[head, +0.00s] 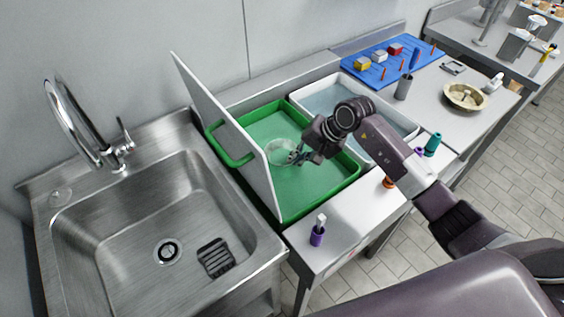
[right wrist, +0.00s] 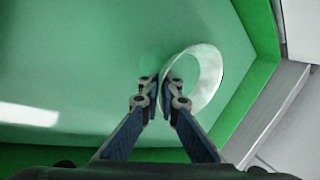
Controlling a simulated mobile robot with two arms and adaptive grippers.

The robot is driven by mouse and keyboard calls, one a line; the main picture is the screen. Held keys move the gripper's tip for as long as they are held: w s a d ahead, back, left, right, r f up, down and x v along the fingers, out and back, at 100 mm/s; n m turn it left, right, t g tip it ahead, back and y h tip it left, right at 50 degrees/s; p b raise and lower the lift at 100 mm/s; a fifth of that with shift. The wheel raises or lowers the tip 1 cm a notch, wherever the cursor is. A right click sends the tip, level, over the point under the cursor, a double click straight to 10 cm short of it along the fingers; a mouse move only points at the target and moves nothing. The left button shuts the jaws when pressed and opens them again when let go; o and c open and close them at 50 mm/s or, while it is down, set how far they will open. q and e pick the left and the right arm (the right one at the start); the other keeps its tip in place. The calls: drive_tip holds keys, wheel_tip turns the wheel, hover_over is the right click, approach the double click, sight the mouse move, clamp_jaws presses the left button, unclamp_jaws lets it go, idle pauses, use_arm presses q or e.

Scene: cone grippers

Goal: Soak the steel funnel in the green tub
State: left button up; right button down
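The steel funnel (head: 280,152) is a shiny, pale, round-mouthed piece inside the walls of the green tub (head: 330,196), near its middle. In the right wrist view the funnel (right wrist: 208,72) shows as a bright ring, tilted, with its near-left edge at my fingertips. My right gripper (head: 297,154) reaches over the tub from the right. Its fingers (right wrist: 160,82) are nearly together, with the funnel's edge between them. The tub's hazy, glossy inside looks like liquid; I cannot tell how deep the funnel sits. My left gripper is not in view.
A tall pale panel (head: 222,128) leans upright at the tub's left side, beside the steel sink (head: 130,225). A white tub (head: 405,125) of liquid adjoins at right. A purple bottle (head: 317,232) stands on the front ledge. A blue board (head: 380,62) lies behind.

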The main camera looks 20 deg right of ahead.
drive_tip(key=shift+r, duration=0.15)
idle(0.4)
wheel_tip(320, 180, up, 14)
drive_tip(key=p, duration=0.6)
drive_tip(key=shift+r, duration=0.25)
idle(0.6)
idle(1.0)
drive_tip(key=shift+r+p, duration=0.5)
drive_tip(key=shift+r, duration=1.5)
